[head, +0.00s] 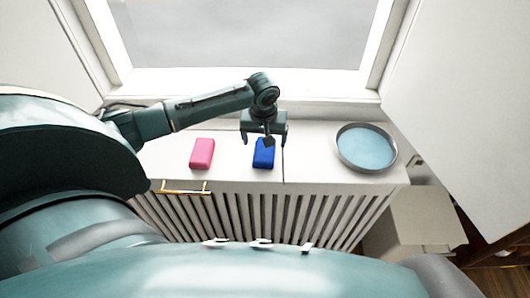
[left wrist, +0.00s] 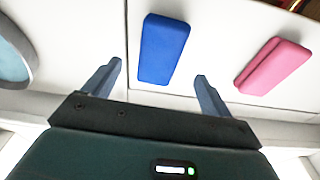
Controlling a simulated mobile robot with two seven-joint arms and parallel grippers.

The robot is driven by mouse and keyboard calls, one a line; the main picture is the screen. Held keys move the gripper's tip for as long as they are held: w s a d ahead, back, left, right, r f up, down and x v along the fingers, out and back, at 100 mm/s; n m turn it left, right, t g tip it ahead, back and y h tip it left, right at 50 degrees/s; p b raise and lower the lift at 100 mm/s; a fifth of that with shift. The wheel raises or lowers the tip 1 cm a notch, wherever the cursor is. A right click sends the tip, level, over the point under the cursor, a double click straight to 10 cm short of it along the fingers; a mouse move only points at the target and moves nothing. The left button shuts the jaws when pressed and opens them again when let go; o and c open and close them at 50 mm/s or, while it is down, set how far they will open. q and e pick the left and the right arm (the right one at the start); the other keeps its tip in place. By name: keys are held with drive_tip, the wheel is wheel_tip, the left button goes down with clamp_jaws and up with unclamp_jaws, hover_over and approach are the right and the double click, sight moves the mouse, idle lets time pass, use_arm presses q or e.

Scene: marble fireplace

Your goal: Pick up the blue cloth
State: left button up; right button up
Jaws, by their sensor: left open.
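The blue cloth (head: 263,157) is a small folded block on the white ledge below the window, partly covered by my left gripper in the head view. My left gripper (head: 264,139) is above it, open and empty. In the left wrist view the blue cloth (left wrist: 163,48) lies just beyond the two spread fingertips of my left gripper (left wrist: 158,70), roughly between their lines. The gripper does not appear to hold it. My right gripper is not in view.
A pink block (head: 202,153) lies on the ledge left of the cloth. A round grey tray with a blue inside (head: 341,153) stands to the right. A slatted radiator cover (head: 300,215) is below the ledge, and the window frame (head: 245,80) is behind. A box (head: 415,220) stands lower right.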

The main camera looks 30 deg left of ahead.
sight(265, 149)
use_arm(q)
drive_tip(key=f, duration=0.5)
drive_tip(key=shift+w+f, duration=0.1)
drive_tip(key=shift+w, duration=0.2)
drive_tip(key=shift+c, duration=0.2)
drive_tip(key=c, duration=1)
wheel_tip(265, 149, up, 10)
drive_tip(key=shift+r, duration=0.1)
drive_tip(key=shift+c, duration=0.2)
